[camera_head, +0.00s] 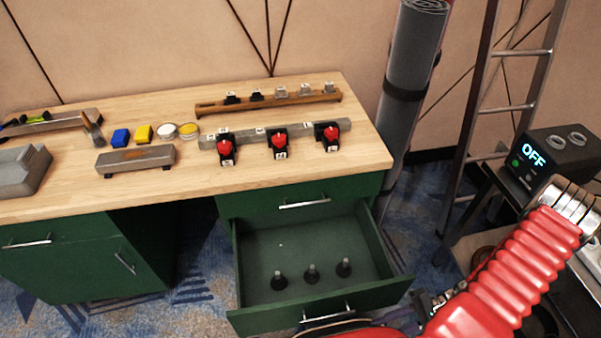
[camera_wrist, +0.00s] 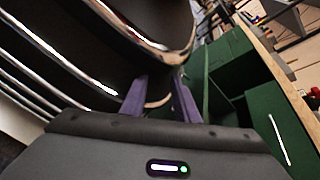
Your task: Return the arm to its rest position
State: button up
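My arm, with red ribbed bellows and shiny metal rings, reaches in from the lower right in the head view, beside the open drawer. My gripper (camera_wrist: 160,78) shows in the wrist view. Its two purple fingers stand apart, with a gap and no held object visible between them. The fingertips point toward a large dark curved surface with shiny rims, close in front. I cannot tell whether they touch it. I cannot make out the fingers in the head view.
Red switches (camera_head: 279,144) stand on the desktop. A box reading OFF (camera_head: 560,150) stands at right, near the ladder (camera_head: 515,108) and grey roll (camera_head: 408,60).

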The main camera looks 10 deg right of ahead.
jog(key=w+d+r+n+g+h, duration=0.15)
jog(key=w+r+h, duration=0.3)
jog(key=r, duration=0.75)
jog(key=w+r+n+g+h, duration=0.15)
jog(key=w+r+h, duration=0.35)
jog(key=r, duration=0.7)
jog(key=a+r+n+t+h, duration=0.2)
jog(key=a+r, duration=0.5)
jog(key=r, duration=0.4)
jog(key=a+r+n+t+h, duration=0.2)
jog(key=a+r+n+t, duration=0.3)
jog(key=a+r, duration=0.3)
notch_tip(320, 180, up, 3)
jog(key=shift+w+a+r+n+t, duration=0.1)
jog(key=shift+w+a+n+t, duration=0.15)
jog(key=shift+t, duration=0.65)
jog(key=shift+s, duration=0.1)
